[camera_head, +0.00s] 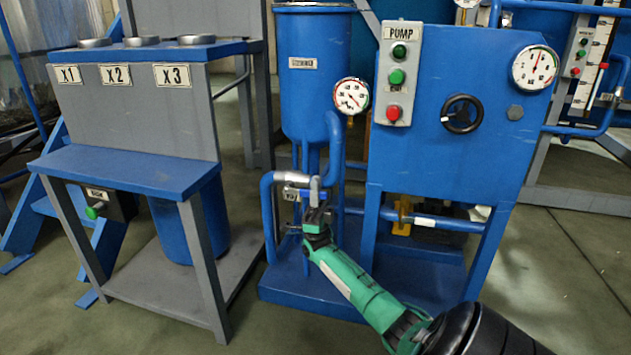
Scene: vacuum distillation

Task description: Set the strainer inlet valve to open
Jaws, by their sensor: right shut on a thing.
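The strainer inlet valve (294,178) is a small silver fitting on the blue pipe below the tall blue vessel (313,100). A small tag hangs under it, its text too small to read surely. My right gripper (317,213) comes in from the lower right on a green arm and is at the valve, shut on its handle. The fingers hide much of the handle, so I cannot tell its exact angle. My left gripper is not in view.
A blue pump panel (450,150) with buttons, a black handwheel (462,114) and a gauge (535,67) stands right of the vessel. A blue and grey stand (140,110) is on the left. Floor is clear in front.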

